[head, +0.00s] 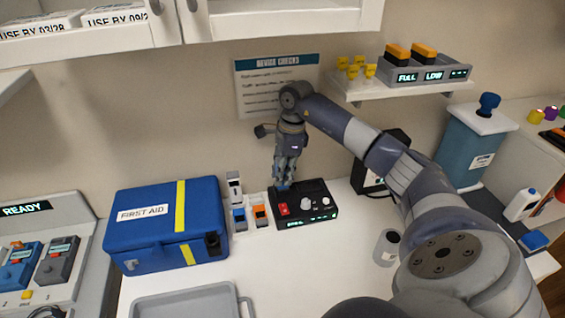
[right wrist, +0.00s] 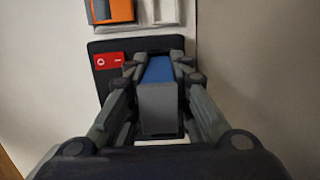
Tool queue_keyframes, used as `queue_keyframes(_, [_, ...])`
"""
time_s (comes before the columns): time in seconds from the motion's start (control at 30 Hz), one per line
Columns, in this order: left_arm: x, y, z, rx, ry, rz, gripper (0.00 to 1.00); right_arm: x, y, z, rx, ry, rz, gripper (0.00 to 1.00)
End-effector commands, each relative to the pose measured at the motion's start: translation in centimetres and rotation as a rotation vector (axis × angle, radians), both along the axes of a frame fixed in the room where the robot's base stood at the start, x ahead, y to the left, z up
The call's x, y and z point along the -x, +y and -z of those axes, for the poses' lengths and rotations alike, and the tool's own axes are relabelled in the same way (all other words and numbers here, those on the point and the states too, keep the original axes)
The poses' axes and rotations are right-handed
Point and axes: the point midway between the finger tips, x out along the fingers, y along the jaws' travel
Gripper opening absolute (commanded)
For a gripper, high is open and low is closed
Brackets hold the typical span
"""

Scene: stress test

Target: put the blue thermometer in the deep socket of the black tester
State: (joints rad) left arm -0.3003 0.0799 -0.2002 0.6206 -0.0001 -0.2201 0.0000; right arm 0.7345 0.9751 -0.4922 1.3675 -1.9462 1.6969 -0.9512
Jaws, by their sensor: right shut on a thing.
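The black tester (head: 322,212) stands on the white counter with a red switch (head: 283,209), pale knobs and a lit green display. Its dark top and red switch also show in the right wrist view (right wrist: 112,61). My right gripper (head: 285,178) points down over the tester's back left part. It is shut on the blue thermometer, whose blue and grey body shows between the fingers in the right wrist view (right wrist: 158,105). The thermometer's lower end and the deep socket are hidden, so I cannot tell whether it is inside. My left gripper is not in view.
A blue first aid box (head: 155,235) stands left. White holders with a blue device (head: 239,217) and an orange device (head: 260,213) stand between it and the tester. A grey tray (head: 190,303) lies in front. The counter before the tester is clear.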

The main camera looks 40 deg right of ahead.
Motion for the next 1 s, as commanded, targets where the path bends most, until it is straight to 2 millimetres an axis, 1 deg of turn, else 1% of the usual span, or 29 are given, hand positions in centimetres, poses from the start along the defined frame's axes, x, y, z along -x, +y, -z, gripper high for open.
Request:
queue_keyframes(0.33, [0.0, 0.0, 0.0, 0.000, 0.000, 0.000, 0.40, 0.0, 0.0, -0.1, 0.000, 0.000, 0.000, 0.00])
queue_keyframes(0.37, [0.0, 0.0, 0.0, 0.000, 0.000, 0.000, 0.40, 0.0, 0.0, 0.0, 0.000, 0.000, 0.000, 0.24])
queue_keyframes(0.4, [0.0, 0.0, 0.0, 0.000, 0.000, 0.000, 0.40, 0.0, 0.0, -0.1, 0.000, 0.000, 0.000, 0.33])
queue_keyframes(0.43, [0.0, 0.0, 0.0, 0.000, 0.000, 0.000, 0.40, 0.0, 0.0, -0.1, 0.000, 0.000, 0.000, 0.40])
queue_keyframes(0.47, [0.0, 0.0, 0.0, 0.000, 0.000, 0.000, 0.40, 0.0, 0.0, -0.1, 0.000, 0.000, 0.000, 0.43])
queue_keyframes(0.8, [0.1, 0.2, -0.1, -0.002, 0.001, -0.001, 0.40, 0.0, 0.0, -0.2, 0.000, 0.000, 0.000, 0.43])
queue_keyframes(0.87, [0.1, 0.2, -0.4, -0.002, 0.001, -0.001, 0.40, 0.0, 0.0, -0.5, -0.001, 0.000, 0.000, 0.43])
queue_keyframes(1.0, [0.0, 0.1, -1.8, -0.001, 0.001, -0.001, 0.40, 0.0, 0.1, -2.3, -0.001, -0.002, -0.001, 0.43])
